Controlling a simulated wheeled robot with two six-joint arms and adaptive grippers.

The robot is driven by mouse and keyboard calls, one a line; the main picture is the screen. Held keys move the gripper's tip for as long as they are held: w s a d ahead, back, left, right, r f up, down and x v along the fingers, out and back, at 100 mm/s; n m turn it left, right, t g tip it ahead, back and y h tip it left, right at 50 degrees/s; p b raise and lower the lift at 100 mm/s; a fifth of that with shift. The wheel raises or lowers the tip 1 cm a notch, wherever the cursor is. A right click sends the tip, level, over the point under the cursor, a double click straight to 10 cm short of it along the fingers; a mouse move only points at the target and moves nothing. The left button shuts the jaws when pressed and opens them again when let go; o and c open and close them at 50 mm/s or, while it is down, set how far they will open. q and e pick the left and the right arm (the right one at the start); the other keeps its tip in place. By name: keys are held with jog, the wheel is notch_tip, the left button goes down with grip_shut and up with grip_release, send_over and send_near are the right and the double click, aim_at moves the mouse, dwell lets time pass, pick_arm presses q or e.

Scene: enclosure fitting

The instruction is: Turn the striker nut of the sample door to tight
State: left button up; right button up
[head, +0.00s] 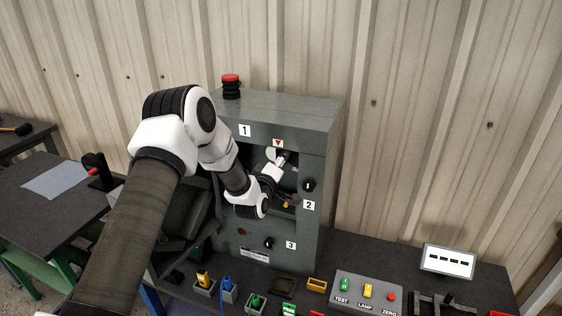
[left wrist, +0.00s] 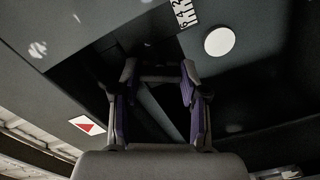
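The grey cabinet (head: 285,110) stands on the bench with a recess open in its front. My left arm reaches into this recess, and my left gripper (head: 283,159) is inside its upper part, just below the red triangle mark (head: 278,143). In the left wrist view the gripper (left wrist: 160,72) has its purple-padded fingers spread apart. A grey bar-like part (left wrist: 160,112) shows in the gap, and I cannot tell whether the fingers touch it. I cannot make out the striker nut for sure. My right gripper is not in view.
A white disc (left wrist: 219,41) and a scale label (left wrist: 184,12) lie close beyond the fingers. Black knobs (head: 308,185) sit on the cabinet front. A button box (head: 366,292) and small holders stand on the bench before it. A red-topped lamp (head: 231,86) is on top.

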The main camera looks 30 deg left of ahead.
pick_arm(q)
jog(key=shift+c, duration=0.3)
jog(key=shift+f+m, duration=0.1)
jog(key=shift+m, duration=15.1)
